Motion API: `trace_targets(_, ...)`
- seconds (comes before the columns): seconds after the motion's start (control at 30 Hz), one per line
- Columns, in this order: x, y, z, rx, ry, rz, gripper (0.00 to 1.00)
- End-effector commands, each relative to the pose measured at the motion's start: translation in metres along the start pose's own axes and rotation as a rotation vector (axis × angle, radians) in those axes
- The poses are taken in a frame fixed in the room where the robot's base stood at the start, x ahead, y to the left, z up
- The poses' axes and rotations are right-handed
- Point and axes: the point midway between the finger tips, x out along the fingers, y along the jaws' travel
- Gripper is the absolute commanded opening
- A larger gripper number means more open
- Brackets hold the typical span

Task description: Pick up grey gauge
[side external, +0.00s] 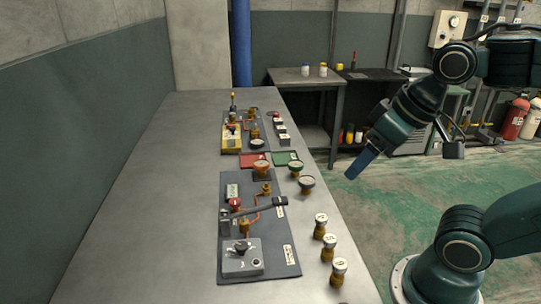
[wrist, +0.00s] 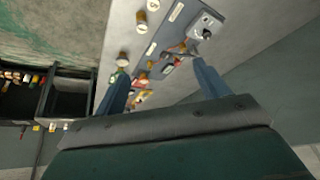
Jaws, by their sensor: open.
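The grey gauge (side external: 306,184), with a grey rim, pale face and brass-coloured stem, stands upright near the right edge of the long metal bench (side external: 150,220). A round-topped piece that looks like this gauge (wrist: 122,58) shows beside the left finger in the wrist view. My gripper (side external: 360,165) is open and empty, above and to the right of the gauge, past the bench edge in the side view. In the wrist view my open gripper (wrist: 161,70) has its two blue fingers wide apart, with the bench between and beyond them.
A green-rimmed gauge (side external: 295,168) stands close behind the grey one, and a red-rimmed gauge (side external: 262,167) is to its left. Several brass cylinders with white tops (side external: 328,247) line the front right edge. A grey panel (side external: 285,262) carries a valve and pipes. The bench's left side is clear.

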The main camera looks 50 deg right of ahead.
Motion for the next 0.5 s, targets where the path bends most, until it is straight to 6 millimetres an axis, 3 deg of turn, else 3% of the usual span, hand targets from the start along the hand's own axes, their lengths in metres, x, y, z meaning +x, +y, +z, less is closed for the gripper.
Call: trace_targets(0.5,0.033,0.030,-0.074,0.625,-0.130,0.096,0.74)
